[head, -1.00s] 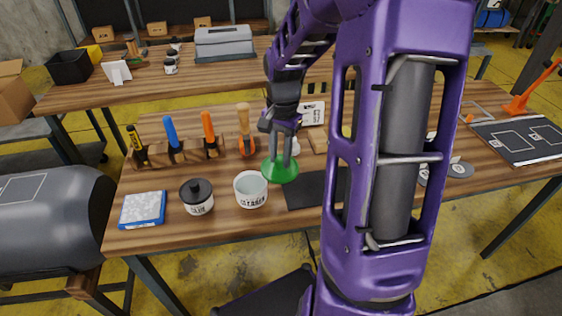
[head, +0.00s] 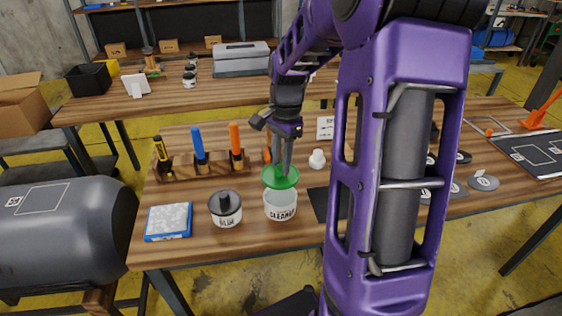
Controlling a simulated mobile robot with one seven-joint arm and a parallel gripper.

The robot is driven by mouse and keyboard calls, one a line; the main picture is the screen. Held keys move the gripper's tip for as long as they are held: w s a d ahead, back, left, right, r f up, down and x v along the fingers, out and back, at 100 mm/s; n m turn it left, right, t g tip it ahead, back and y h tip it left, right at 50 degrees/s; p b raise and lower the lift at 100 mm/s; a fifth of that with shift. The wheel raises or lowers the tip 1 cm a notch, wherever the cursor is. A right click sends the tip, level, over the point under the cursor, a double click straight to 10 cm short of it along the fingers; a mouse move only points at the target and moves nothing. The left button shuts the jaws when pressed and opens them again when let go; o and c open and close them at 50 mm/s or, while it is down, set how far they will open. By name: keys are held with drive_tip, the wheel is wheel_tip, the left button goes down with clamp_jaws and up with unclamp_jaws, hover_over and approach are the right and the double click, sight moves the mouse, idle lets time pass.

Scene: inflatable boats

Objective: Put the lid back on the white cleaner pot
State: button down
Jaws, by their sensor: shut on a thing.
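The white cleaner pot (head: 281,210) stands upright on the workbench, with its label facing me and its mouth open at the front. My gripper (head: 280,171) is shut on the green lid (head: 273,181). It holds the lid just above and behind the pot's mouth, so the lid covers the back of the rim from this view. The lid looks slightly tilted. I cannot tell whether it touches the rim.
A tool rack (head: 190,168) stands behind. A small white object (head: 317,159) and a dark mat (head: 321,203) are to the right.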

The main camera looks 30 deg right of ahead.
wheel_tip(320, 180, down, 4)
drive_tip(key=b, duration=0.3)
drive_tip(key=shift+f, duration=0.1)
drive_tip(key=shift+f+b, duration=0.55)
drive_tip(key=shift+f, duration=0.3)
drive_tip(key=shift+f+p, duration=0.15)
drive_tip(key=shift+p, duration=0.15)
idle(1.7)
drive_tip(key=shift+c, duration=0.4)
unclamp_jaws()
idle(0.3)
